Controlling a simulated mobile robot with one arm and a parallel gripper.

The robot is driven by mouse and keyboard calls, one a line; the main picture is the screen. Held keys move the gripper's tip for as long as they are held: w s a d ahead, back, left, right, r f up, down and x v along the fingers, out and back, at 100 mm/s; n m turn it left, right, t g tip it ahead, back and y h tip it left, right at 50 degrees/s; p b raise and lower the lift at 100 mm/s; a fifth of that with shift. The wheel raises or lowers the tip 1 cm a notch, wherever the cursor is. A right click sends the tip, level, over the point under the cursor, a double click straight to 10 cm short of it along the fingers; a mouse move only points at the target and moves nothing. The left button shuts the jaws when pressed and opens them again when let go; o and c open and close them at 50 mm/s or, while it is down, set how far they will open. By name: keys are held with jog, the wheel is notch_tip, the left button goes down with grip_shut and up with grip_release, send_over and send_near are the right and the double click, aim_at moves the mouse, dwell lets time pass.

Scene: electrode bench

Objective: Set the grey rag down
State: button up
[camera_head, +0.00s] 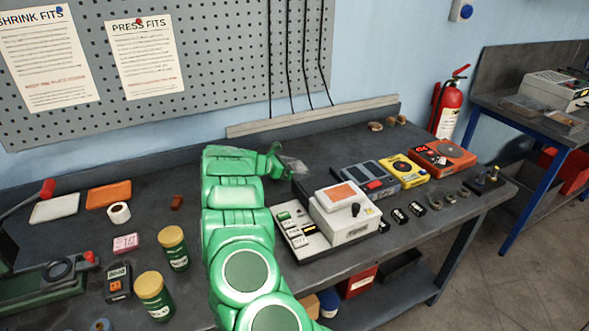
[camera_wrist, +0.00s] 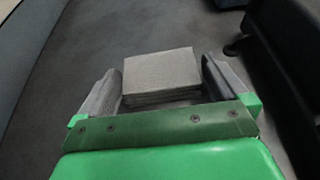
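The grey rag (camera_wrist: 160,72) is a folded, layered pad between the two fingers of my gripper (camera_wrist: 162,85) in the wrist view. Its left and right edges meet the fingers, so the gripper is shut on it. In the head view my green gripper (camera_head: 284,163) reaches over the back middle of the dark bench (camera_head: 150,245). The rag shows there as a small grey patch (camera_head: 295,166) at the fingertips. The dark bench top lies beyond the rag in the wrist view. I cannot tell whether the rag touches it.
Orange (camera_head: 108,194) and white (camera_head: 55,208) pads, a white roll (camera_head: 119,213) and yellow-lidded jars (camera_head: 173,248) lie left. Bare bench shows behind the gripper.

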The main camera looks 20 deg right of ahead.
jog(key=shift+r, duration=0.1)
jog(key=shift+a+r, duration=0.15)
jog(key=v, duration=1.1)
jog(key=shift+a+r, duration=0.1)
jog(key=shift+a, duration=0.25)
